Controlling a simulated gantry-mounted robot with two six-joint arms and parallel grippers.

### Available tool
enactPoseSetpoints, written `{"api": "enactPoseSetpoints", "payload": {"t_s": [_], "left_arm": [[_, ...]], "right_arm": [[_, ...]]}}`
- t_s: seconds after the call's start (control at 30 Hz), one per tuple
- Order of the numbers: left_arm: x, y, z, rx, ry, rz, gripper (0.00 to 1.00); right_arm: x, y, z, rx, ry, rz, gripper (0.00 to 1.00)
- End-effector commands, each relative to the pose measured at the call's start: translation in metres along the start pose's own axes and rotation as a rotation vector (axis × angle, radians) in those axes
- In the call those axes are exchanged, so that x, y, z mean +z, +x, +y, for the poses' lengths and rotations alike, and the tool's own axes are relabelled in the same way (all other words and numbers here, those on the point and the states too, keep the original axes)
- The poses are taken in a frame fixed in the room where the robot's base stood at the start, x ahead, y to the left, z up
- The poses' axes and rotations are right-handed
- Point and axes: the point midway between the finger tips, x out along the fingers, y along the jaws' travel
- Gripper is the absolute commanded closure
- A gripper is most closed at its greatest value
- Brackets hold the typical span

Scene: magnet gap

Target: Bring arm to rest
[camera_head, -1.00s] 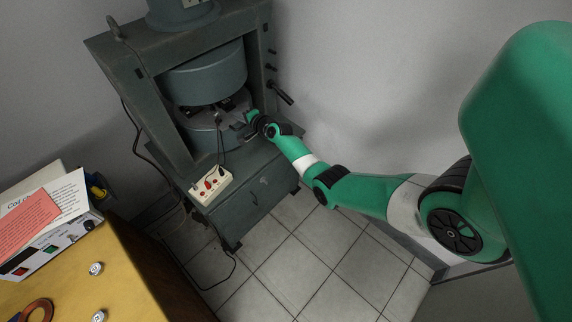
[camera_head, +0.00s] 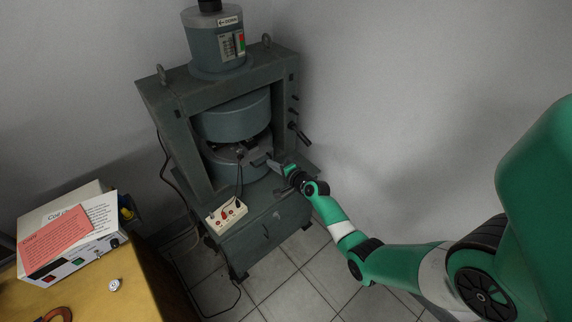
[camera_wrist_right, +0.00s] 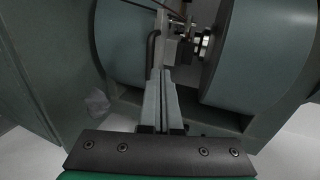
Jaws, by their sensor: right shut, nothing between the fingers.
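My right gripper (camera_head: 270,163) is in front of the large grey-green magnet (camera_head: 235,118), at the right side of its gap. In the right wrist view its two fingers (camera_wrist_right: 160,78) lie together, shut with nothing between them. They point toward the gap between the two round pole drums (camera_wrist_right: 262,50). A small bracket with a probe (camera_wrist_right: 188,42) shows in the gap beyond the fingertips; whether the tips touch it I cannot tell. My left gripper is out of view.
A white socket box (camera_head: 226,213) with cables sits on the magnet's base ledge. A handle (camera_head: 300,134) sticks out at the frame's right side. A yellow bench (camera_head: 100,290) with an instrument and papers stands at left. Tiled floor (camera_head: 300,275) and bare wall lie right.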

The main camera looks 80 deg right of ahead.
Motion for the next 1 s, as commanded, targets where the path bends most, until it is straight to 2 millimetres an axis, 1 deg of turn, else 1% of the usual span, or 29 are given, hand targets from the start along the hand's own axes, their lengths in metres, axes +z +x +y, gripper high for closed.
{"api": "enactPoseSetpoints", "payload": {"t_s": [0.03, 0.1, 0.23, 0.37, 0.7, 0.77, 0.8, 0.87, 0.97, 1.0], "left_arm": [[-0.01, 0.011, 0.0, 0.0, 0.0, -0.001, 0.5], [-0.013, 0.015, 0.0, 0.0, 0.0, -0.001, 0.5], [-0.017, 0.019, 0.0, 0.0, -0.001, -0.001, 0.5], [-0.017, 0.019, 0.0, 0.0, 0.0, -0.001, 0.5], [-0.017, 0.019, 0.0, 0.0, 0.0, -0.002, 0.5], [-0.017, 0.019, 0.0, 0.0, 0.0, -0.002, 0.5], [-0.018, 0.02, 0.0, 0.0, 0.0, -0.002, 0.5], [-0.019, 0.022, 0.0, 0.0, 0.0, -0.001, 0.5], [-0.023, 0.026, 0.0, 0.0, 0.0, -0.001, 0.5], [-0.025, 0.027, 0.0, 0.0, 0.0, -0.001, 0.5]], "right_arm": [[0.0, -0.015, -0.007, 0.0, 0.0, 0.001, 1.0], [0.0, -0.029, -0.005, 0.0, 0.0, 0.0, 1.0], [-0.001, -0.046, -0.003, -0.002, 0.0, 0.001, 1.0], [0.0, -0.052, -0.001, -0.002, -0.001, 0.0, 1.0], [0.0, -0.051, -0.001, -0.003, -0.001, 0.0, 1.0], [0.003, -0.051, -0.002, -0.003, -0.003, -0.006, 1.0], [0.009, -0.05, -0.003, -0.003, -0.007, -0.018, 1.0], [0.026, -0.046, -0.013, -0.014, -0.02, -0.05, 1.0], [0.072, -0.036, -0.051, -0.065, -0.058, -0.135, 1.0], [0.094, -0.033, -0.074, -0.102, -0.077, -0.173, 1.0]]}}
